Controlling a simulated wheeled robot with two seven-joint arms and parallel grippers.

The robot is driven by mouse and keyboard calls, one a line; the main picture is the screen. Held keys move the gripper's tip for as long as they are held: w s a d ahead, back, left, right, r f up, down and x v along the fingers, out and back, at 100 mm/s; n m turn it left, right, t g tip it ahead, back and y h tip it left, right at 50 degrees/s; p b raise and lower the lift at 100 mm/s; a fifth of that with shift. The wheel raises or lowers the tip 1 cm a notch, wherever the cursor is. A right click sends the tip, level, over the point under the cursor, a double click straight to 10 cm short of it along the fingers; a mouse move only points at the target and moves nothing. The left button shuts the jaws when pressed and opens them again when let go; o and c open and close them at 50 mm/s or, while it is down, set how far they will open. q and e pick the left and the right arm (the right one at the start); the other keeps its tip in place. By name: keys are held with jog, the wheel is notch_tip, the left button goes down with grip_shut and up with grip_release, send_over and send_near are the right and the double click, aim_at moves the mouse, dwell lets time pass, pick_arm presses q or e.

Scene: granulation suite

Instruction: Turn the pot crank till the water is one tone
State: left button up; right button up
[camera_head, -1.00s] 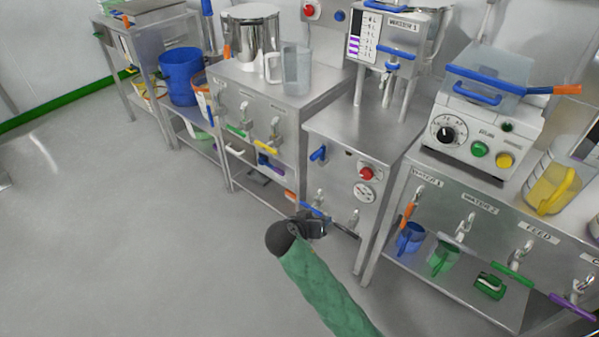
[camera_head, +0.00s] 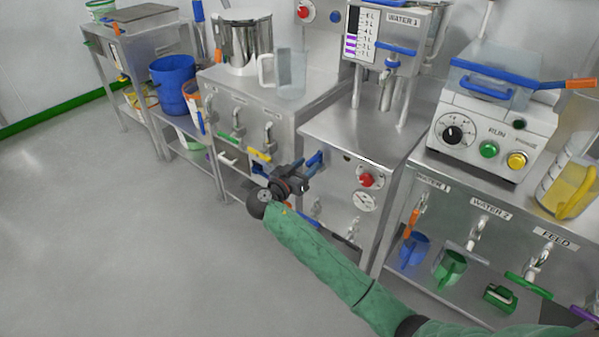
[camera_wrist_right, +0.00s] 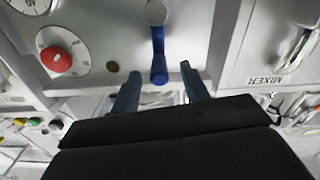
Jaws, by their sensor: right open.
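A blue lever handle (camera_head: 314,160) sits on the front panel of a steel cabinet; I cannot tell whether it is the pot crank. It also shows in the right wrist view (camera_wrist_right: 158,50), hanging from a round hub. My right gripper (camera_head: 305,172) is open in front of this panel. In the wrist view its two blue-grey fingers (camera_wrist_right: 160,78) stand either side of the handle's free end, with gaps on both sides. A steel pot (camera_head: 246,38) stands on the counter behind. Its contents and the water's tone are hidden. My left gripper is out of view.
A clear jug (camera_head: 291,72) stands near the pot. A white machine (camera_head: 492,135) with knobs is at right. Open floor (camera_head: 110,240) lies at left.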

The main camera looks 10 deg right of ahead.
aim_at(318, 156)
jog(key=shift+x, duration=1.9)
grip_shut()
